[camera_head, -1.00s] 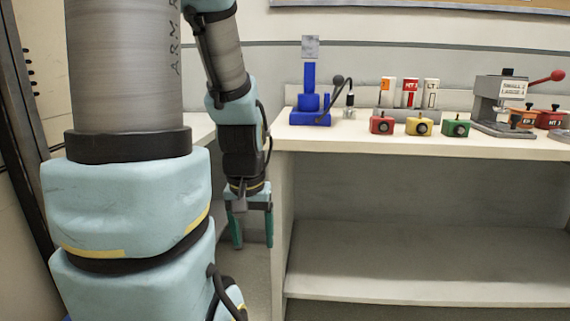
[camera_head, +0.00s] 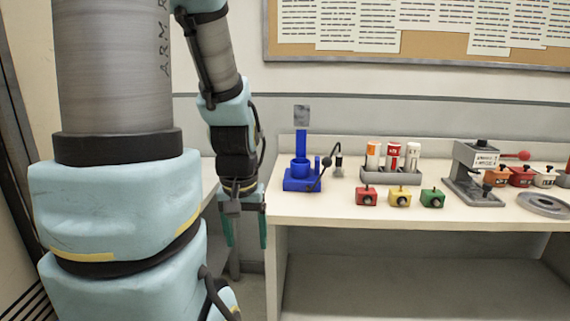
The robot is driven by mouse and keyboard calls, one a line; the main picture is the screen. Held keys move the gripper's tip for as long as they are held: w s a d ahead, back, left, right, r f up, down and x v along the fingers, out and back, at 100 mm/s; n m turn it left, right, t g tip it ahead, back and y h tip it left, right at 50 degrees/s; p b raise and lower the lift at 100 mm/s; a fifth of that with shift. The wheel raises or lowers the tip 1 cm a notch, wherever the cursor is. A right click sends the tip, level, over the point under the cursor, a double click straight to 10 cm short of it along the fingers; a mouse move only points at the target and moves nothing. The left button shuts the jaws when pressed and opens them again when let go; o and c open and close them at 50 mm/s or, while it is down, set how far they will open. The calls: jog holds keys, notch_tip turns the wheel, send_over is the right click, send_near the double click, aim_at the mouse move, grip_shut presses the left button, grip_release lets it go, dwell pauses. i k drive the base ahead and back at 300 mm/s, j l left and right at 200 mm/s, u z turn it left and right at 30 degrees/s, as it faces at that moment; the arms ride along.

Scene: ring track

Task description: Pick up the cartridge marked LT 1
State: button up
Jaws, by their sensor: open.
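Three upright cartridges stand in a grey rack (camera_head: 372,177) on the bench: an orange and white one (camera_head: 373,155), a red and white one (camera_head: 393,158) and a mostly white one (camera_head: 412,155) at the right. The white one's label begins "LT" in the earlier frame; its number is too small to read. My gripper (camera_head: 246,236) hangs fingers down, open and empty, left of the bench's front left corner. It is well to the left of the rack and lower than the cartridges.
On the bench (camera_head: 330,209) stand a blue fixture (camera_head: 302,184), red (camera_head: 366,196), yellow (camera_head: 400,197) and green (camera_head: 432,198) blocks before the rack, a grey lever press (camera_head: 474,170) and a grey ring (camera_head: 543,205). A notice board (camera_head: 420,45) hangs behind.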

aim_at(413, 148)
jog(key=l+u, duration=0.1)
jog(key=u, duration=0.7)
jog(key=k+l+u, duration=0.1)
jog(key=l+u, duration=0.2)
jog(key=k+l+u, duration=0.1)
jog(key=l+u, duration=0.2)
jog(key=k+l+u, duration=0.15)
jog(key=l+u, duration=0.15)
jog(key=k+l+u, duration=0.6)
jog(key=k+l, duration=1.3)
